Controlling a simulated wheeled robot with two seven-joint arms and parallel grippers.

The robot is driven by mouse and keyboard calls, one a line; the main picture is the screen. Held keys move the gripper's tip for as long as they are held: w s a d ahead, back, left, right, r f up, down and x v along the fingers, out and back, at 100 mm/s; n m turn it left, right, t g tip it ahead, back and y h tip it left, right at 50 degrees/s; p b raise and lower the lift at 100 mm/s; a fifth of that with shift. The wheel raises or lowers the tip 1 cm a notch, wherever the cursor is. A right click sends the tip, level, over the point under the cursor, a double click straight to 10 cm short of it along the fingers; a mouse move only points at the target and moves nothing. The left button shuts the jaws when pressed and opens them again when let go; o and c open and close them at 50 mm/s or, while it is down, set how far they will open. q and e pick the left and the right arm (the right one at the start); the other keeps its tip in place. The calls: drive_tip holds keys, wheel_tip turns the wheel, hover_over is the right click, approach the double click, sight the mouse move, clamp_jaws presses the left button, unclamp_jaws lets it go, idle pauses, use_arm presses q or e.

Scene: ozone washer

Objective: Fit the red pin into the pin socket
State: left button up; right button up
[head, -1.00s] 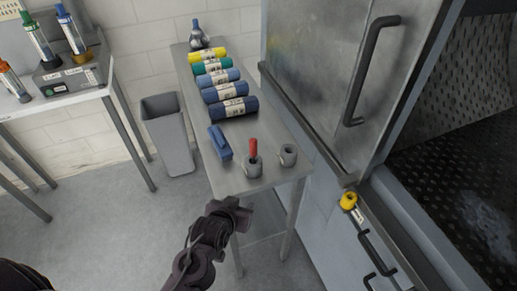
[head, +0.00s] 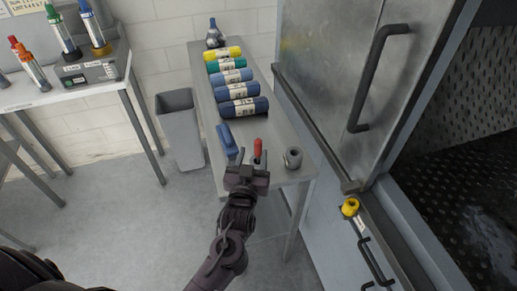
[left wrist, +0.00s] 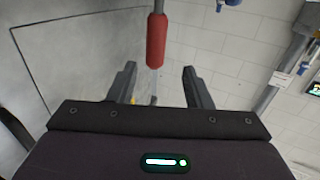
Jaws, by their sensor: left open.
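The red pin (head: 258,147) stands upright in a grey cup-like holder near the front end of the narrow metal table; my left gripper partly hides that holder. A second grey round holder (head: 293,158), with an open hole and nothing in it, stands to its right; I take it as the pin socket. My left gripper (head: 252,160) is open and empty, just in front of the pin. In the left wrist view the red pin (left wrist: 156,40) lies beyond the fingertips, roughly in line with the gap between them and not gripped. My right gripper is not in view.
A blue block (head: 227,140) lies left of the pin. Several coloured rolls (head: 240,107) line the table (head: 205,97) behind. The washer cabinet (head: 330,80) with dark handles and a yellow knob (head: 350,207) is close on the right. A grey bin (head: 180,130) stands left.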

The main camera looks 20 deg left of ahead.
sight(258, 147)
use_arm(q)
drive_tip(key=w+p, duration=0.2)
drive_tip(key=w, duration=0.3)
drive_tip(key=shift+w+f, duration=0.1)
drive_tip(key=shift+f, duration=0.1)
drive_tip(key=shift+w+a+f, duration=0.1)
drive_tip(key=shift+w+f, duration=0.1)
drive_tip(key=shift+w, duration=0.15)
drive_tip(key=shift+c, duration=0.2)
clamp_jaws()
